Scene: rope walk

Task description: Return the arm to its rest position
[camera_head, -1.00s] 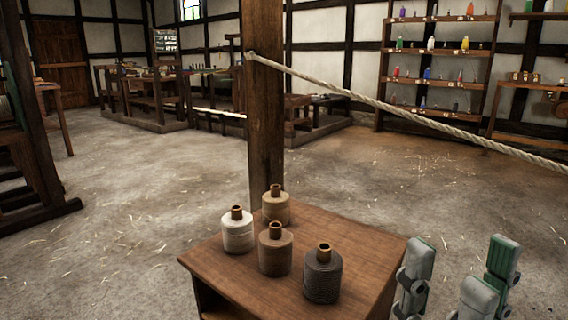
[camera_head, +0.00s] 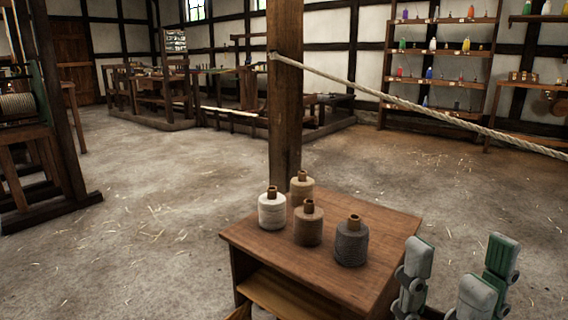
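My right gripper (camera_head: 455,275) shows at the lower right of the head view, its grey and green fingers pointing up and spread apart with nothing between them. It is just right of a small wooden table (camera_head: 385,218) and apart from the spools on it. My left gripper is not in view.
The table bears a white spool (camera_head: 272,211), a tan spool (camera_head: 302,190), a brown spool (camera_head: 308,227) and a dark grey spool (camera_head: 352,245). A wooden post (camera_head: 285,110) stands behind them. A rope (camera_head: 420,108) runs from it to the right. The floor at left is open.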

